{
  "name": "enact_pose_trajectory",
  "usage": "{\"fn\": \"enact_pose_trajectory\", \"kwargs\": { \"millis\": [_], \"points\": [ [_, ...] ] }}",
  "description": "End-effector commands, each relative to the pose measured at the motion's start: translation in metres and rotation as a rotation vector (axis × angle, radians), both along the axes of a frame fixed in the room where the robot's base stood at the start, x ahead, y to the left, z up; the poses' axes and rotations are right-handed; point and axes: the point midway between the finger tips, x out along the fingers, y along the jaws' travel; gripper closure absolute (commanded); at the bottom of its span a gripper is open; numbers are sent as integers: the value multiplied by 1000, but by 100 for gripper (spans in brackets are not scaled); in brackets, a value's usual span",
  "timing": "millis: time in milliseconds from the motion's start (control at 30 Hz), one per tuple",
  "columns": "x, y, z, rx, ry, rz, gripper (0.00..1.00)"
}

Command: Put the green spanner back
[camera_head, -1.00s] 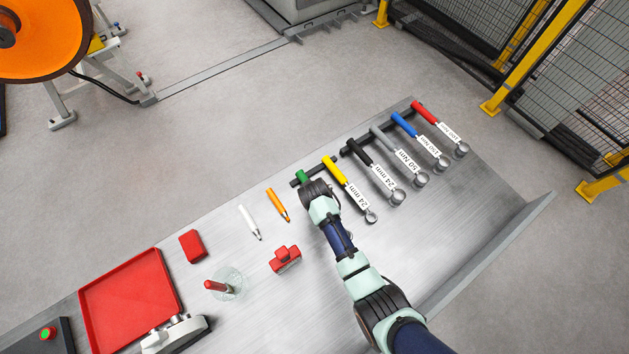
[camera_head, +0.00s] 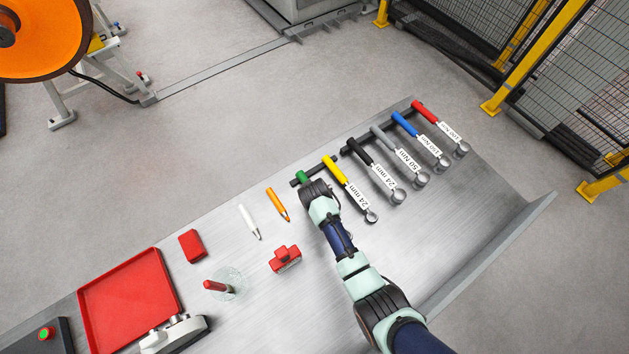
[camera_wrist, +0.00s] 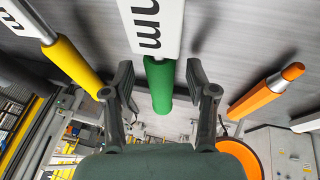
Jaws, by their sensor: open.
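The green spanner shows its green handle end (camera_head: 302,177) at the left end of the spanner row in the head view. My gripper (camera_head: 312,188) covers the rest of it. The fingers are open, one on each side, with a gap to the handle. The handle's end sits by the dark rack bar (camera_head: 296,182); how it rests there is hidden.
The yellow spanner (camera_head: 345,182) hangs close on the right, with several more spanners beyond it. An orange marker (camera_head: 278,204) and a white marker (camera_head: 249,221) lie to the left. A red block (camera_head: 285,259), a glass cup (camera_head: 231,285) and a red tray (camera_head: 130,300) are farther left.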

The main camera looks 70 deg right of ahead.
Motion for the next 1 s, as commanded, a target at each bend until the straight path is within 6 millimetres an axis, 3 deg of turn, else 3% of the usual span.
{"fn": "enact_pose_trajectory", "kwargs": {
  "millis": [233,600,1000],
  "points": [
    [-2,4,9,0,0,0,43],
    [-10,28,65,-1,0,1,43],
    [-11,29,68,0,0,0,43]
  ]
}}
